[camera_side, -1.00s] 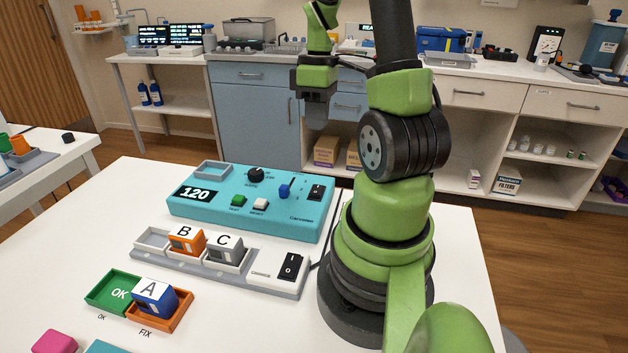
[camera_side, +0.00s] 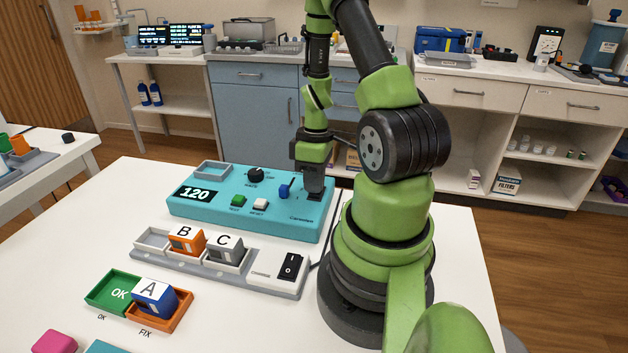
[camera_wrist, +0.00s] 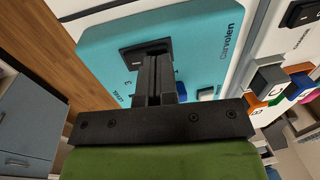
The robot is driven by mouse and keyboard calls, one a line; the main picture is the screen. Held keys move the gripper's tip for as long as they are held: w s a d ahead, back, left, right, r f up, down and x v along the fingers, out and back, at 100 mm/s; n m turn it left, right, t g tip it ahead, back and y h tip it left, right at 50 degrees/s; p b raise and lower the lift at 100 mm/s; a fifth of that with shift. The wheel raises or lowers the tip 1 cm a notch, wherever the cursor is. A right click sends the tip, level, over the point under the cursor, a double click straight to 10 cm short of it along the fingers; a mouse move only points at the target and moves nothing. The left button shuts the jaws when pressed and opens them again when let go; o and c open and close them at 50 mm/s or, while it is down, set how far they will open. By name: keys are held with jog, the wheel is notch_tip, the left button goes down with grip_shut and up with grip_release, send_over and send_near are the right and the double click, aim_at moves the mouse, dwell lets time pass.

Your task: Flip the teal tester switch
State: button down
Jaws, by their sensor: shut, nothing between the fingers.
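The teal tester (camera_side: 245,209) lies on the white table, with its display reading 120. Its black rocker switch (camera_wrist: 146,52) sits near one end of the panel and shows in the wrist view. In the side view my gripper hides that switch. My gripper (camera_side: 313,197) is shut and empty, pointing down, with its tips at the switch. In the wrist view the fingertips (camera_wrist: 155,62) overlap the switch; I cannot tell whether they touch it.
A blue lever (camera_side: 284,191), a black knob (camera_side: 256,174), a green button (camera_side: 238,200) and a white button (camera_side: 260,204) are close by on the tester. A grey rack (camera_side: 215,273) with blocks B and C and another black switch (camera_side: 290,267) stands in front. Block A (camera_side: 153,297) sits in an orange tray.

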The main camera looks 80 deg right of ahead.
jog(key=shift+f, duration=0.1)
jog(key=shift+a+f, duration=0.45)
jog(key=shift+f, duration=0.05)
jog(key=shift+w+d, duration=0.1)
jog(key=shift+d, duration=0.05)
jog(key=shift+d+r, duration=0.2)
jog(key=shift+d, duration=0.5)
notch_tip(320, 180, up, 14)
jog(key=d+r, duration=0.1)
jog(key=f, duration=0.4)
jog(key=a+f, duration=0.1)
jog(key=f, duration=0.9)
jog(key=shift+s+a+f, duration=0.1)
jog(key=shift+s+a, duration=0.15)
jog(key=shift+a, duration=0.15)
